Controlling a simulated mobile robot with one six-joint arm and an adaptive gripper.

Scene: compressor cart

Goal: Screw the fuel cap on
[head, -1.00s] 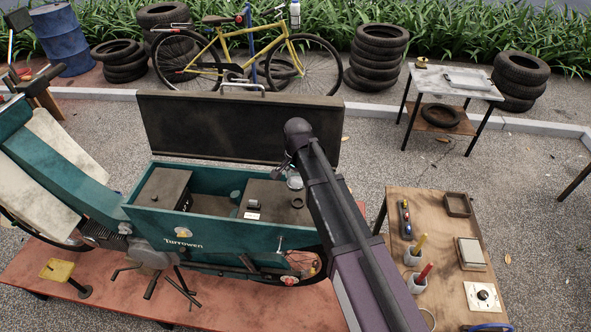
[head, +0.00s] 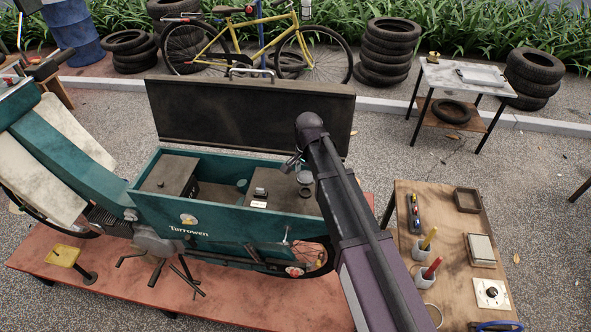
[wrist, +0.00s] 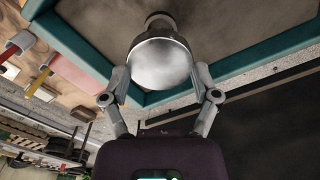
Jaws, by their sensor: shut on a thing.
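The fuel cap (wrist: 160,62) is a round silver metal piece between my two fingers in the wrist view. In the head view the cap (head: 305,178) shows small beside the end of my arm. My gripper (wrist: 160,73) is shut on it; in the head view the gripper is partly hidden by my arm. A dark round filler neck (wrist: 159,20) shows just beyond the cap. In the head view the cap is right above the neck (head: 306,192) on the dark tank (head: 280,190). I cannot tell whether they touch.
The tank sits in the teal cargo box (head: 230,217), whose walls rise around it. The raised dark lid (head: 250,115) stands behind. A dark boxy unit (head: 165,176) fills the box's left end. A wooden table (head: 450,270) with cups and small items stands at the right.

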